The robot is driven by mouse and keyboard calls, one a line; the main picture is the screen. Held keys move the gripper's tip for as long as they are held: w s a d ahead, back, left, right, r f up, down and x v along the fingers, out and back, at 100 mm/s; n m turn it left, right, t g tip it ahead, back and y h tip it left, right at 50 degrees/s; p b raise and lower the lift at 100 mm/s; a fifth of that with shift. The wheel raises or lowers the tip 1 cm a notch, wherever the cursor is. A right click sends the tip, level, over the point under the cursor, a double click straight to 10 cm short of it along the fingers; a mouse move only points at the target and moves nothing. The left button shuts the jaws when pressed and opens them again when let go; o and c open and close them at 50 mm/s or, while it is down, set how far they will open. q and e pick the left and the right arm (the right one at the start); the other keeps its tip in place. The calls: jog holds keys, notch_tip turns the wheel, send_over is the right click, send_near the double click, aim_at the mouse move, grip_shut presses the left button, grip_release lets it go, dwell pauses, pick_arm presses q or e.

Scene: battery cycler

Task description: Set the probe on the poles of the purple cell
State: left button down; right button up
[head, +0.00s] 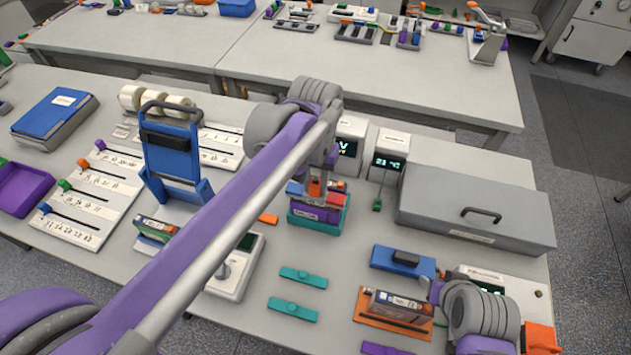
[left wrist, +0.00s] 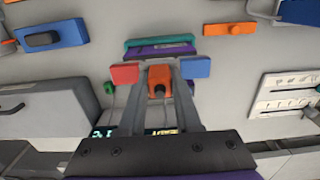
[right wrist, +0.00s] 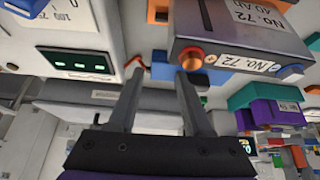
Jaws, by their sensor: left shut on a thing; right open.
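The purple cell (head: 314,213) sits in a teal holder (head: 340,222) near the middle of the table. It also shows in the left wrist view (left wrist: 160,51). My left gripper (head: 318,184) is directly above it, shut on the orange probe (left wrist: 157,82). A red block (left wrist: 124,73) and a blue block (left wrist: 196,67) flank the probe, over the cell's two ends. I cannot tell whether they touch the cell's poles. My right gripper (right wrist: 158,76) is open and empty, beside a grey cell marked No. 72 (right wrist: 235,30); that cell (head: 398,305) also shows in the head view.
The grey cell stands on an orange base (head: 365,319). Two teal bars (head: 293,309) lie at the front. A grey lidded box (head: 475,205) and display units (head: 389,150) stand behind. A blue hand-truck-like stand (head: 172,150) is left of my left arm.

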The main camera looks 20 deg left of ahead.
pick_arm(q)
jog(key=shift+f, duration=0.4)
pick_arm(e)
jog(key=shift+s+f, duration=0.15)
jog(key=shift+f, duration=0.15)
pick_arm(q)
jog(key=shift+r, duration=0.1)
jog(key=shift+r+p, duration=1.05)
jog(key=shift+r, duration=1.4)
jog(key=shift+s+r+p, duration=0.2)
jog(key=shift+r, duration=0.35)
jog(key=shift+s+r+p, duration=0.15)
jog(key=shift+r+p, duration=0.05)
jog(key=shift+r, duration=0.35)
jog(key=shift+s+r, duration=0.2)
jog(key=shift+r, duration=0.05)
pick_arm(e)
jog(key=shift+t, duration=0.3)
jog(key=r, duration=0.1)
jog(key=w+r, duration=0.1)
jog(key=r, duration=0.3)
jog(key=shift+w+r, duration=0.25)
jog(key=shift+w, duration=0.1)
